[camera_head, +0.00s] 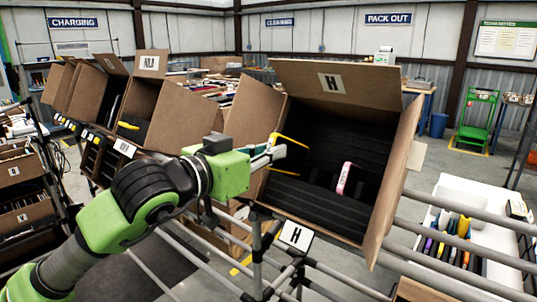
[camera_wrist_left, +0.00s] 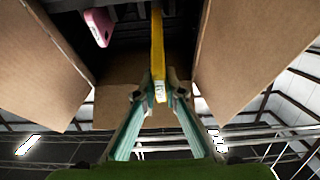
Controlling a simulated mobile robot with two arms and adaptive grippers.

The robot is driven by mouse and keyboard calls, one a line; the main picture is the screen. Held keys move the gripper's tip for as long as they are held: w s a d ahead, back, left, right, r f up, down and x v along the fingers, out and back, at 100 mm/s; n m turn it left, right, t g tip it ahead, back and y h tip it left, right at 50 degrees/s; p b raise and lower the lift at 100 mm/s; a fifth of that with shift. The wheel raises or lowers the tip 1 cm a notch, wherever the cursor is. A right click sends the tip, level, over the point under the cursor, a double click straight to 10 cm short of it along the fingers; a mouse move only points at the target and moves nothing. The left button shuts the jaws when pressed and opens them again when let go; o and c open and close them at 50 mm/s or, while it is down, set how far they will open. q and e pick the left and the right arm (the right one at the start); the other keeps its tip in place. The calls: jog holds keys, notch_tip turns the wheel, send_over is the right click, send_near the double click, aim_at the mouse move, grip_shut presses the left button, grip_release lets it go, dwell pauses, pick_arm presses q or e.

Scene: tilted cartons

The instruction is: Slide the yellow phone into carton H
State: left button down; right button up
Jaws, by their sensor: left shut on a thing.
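Carton H (camera_head: 395,190) is tilted with its open mouth toward me and its flaps spread; an H label is on the top flap. Its inside is dark with black slotted padding. My left gripper (camera_head: 276,153) is at the left side of the mouth, shut on the yellow phone (camera_head: 290,140). In the left wrist view the fingertips (camera_wrist_left: 160,93) pinch the near end of the yellow phone (camera_wrist_left: 157,48), which points edge-on into the carton. A pink phone (camera_head: 344,178) stands inside, apart from the yellow one; it also shows in the left wrist view (camera_wrist_left: 98,26). Contact with the padding is unclear.
More open cartons (camera_head: 180,115) stand in a row to the left. Grey rails (camera_head: 460,255) run in front and to the right. A white table (camera_head: 485,235) at the right holds several thin coloured items. A green cart (camera_head: 477,120) stands behind.

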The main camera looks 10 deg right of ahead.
dwell(0.4)
pick_arm(q)
jog(key=shift+w+d+f, duration=0.1)
jog(key=shift+w+d, duration=0.05)
jog(key=shift+d, duration=0.05)
jog(key=shift+w+d+f+b, duration=0.5)
jog(key=shift+w+d+b, duration=0.05)
jog(key=shift+d+b, duration=0.2)
jog(key=shift+w+d, duration=0.1)
dwell(0.5)
jog(key=shift+f, duration=0.1)
jog(key=shift+w+d+f+b, duration=0.55)
jog(key=shift+w+d+b, duration=0.15)
jog(key=shift+d, duration=0.2)
jog(key=shift+f, duration=0.1)
